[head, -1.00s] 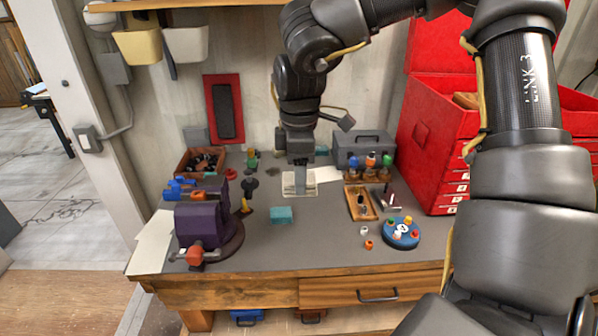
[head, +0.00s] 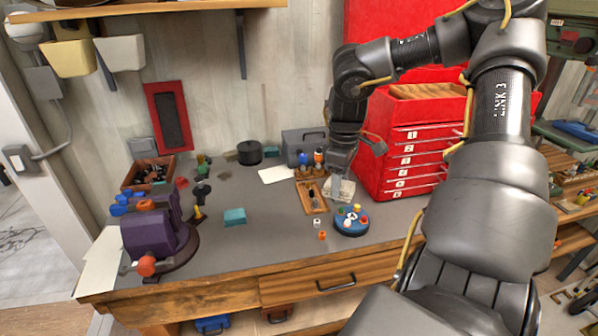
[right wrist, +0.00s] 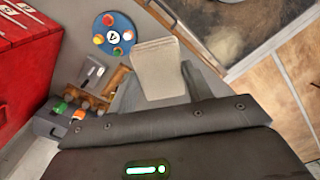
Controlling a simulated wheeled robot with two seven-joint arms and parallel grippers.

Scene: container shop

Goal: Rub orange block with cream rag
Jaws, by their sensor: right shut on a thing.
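My right gripper (head: 338,186) is shut on the cream rag (head: 347,190), over the right part of the workbench by the red tool chest. In the right wrist view the rag (right wrist: 160,72) spreads flat between the fingers, close to a blue round holder (right wrist: 113,34) with coloured pegs. I cannot tell in the head view whether the rag touches the bench. A small orange piece (head: 322,236) lies near the bench front, left of the blue holder (head: 351,221); I cannot tell whether it is the orange block. My left gripper is out of view.
A wooden tray (head: 309,205) and bottles with coloured tops stand left of the rag. The red tool chest (head: 411,178) closes off the right. A purple vise (head: 150,236) and a teal block (head: 235,217) are at left.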

